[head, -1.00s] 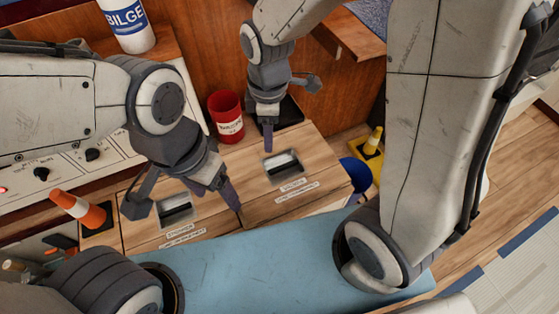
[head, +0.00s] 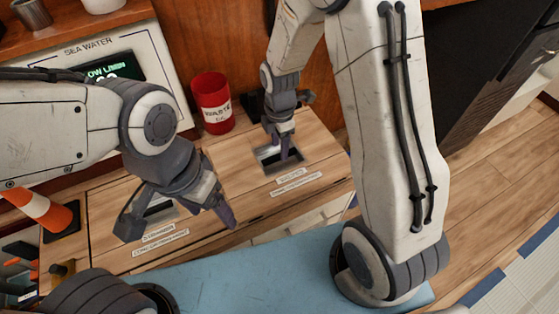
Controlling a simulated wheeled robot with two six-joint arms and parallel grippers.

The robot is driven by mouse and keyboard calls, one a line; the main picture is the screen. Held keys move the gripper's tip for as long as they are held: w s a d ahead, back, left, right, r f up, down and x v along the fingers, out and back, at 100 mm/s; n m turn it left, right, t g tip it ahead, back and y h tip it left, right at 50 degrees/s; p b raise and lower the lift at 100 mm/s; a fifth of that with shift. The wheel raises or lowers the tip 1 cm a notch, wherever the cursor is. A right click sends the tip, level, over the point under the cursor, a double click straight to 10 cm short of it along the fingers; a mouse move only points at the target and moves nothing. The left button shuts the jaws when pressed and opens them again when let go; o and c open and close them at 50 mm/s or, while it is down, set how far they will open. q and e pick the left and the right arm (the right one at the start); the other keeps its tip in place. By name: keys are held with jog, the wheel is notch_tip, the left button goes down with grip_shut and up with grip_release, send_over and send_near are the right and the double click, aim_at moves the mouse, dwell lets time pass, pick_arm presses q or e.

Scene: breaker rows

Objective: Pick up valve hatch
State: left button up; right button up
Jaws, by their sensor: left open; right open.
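The right wooden hatch (head: 316,146), taken to be the valve hatch though its label is too small to read surely, lies in the counter top with a recessed metal pull. My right gripper (head: 287,140) is over this hatch, with one purple finger pointing down into the recess; contact cannot be told. It is open. The left wooden hatch (head: 108,216) has a similar recessed pull, partly hidden by my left gripper (head: 178,222). My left gripper is open above that hatch, its fingers spread either side of the pull.
A red waste bin (head: 212,104) stands at the back of the counter, left of my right gripper. An orange cone (head: 40,206) is at the left. The sea water panel (head: 110,60) is at the back left. A blue mat (head: 235,270) lies in front.

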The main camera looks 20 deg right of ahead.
aim_at(279, 155)
jog(key=f+b, duration=0.2)
jog(key=f, duration=0.2)
jog(key=shift+w, duration=0.2)
jog(key=shift+f+b, duration=0.3)
jog(key=shift+f, duration=0.2)
jog(key=shift+r, duration=0.1)
grip_shut()
jog(key=shift+w, duration=0.1)
dwell(0.5)
